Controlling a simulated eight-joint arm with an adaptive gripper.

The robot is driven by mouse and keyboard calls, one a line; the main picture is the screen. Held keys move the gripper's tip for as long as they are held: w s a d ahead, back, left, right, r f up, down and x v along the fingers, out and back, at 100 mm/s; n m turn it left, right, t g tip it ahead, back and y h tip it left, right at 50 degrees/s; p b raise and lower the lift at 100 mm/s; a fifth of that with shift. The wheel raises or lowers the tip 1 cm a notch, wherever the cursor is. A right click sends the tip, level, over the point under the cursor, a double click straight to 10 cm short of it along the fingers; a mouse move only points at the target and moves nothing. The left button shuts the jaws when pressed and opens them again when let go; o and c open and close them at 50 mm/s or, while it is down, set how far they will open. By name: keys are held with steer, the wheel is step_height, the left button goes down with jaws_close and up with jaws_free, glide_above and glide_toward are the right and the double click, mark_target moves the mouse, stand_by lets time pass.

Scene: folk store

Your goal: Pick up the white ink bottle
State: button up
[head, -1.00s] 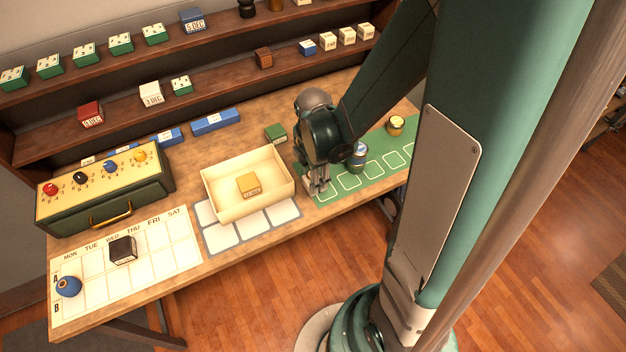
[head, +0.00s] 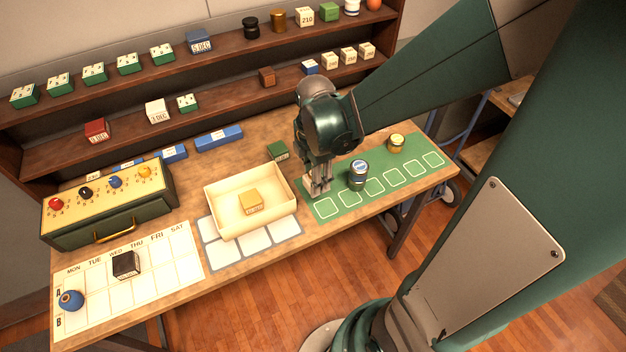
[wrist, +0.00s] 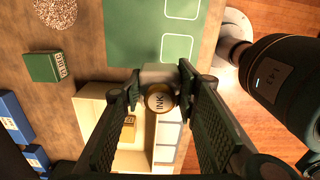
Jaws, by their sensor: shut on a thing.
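The white ink bottle (wrist: 159,74) is between the fingers of my gripper (wrist: 160,92) in the wrist view. Its round cream-gold cap (wrist: 159,99) reads INK and faces the camera. My gripper is shut on the bottle, with one finger on each side. In the head view my gripper (head: 317,188) points down at the left end of the green mat (head: 327,208). A bit of the white bottle (head: 309,185) shows at its fingertips. I cannot tell whether the bottle's base touches the surface.
A cream tray (head: 213,207) holding a yellow block stands left of my gripper. A green block (head: 278,150) lies behind. Shelves (head: 230,88) line the back.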

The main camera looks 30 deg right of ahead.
steer(key=shift+r, duration=0.3)
steer(key=shift+w+d, duration=0.1)
stand_by(0.5)
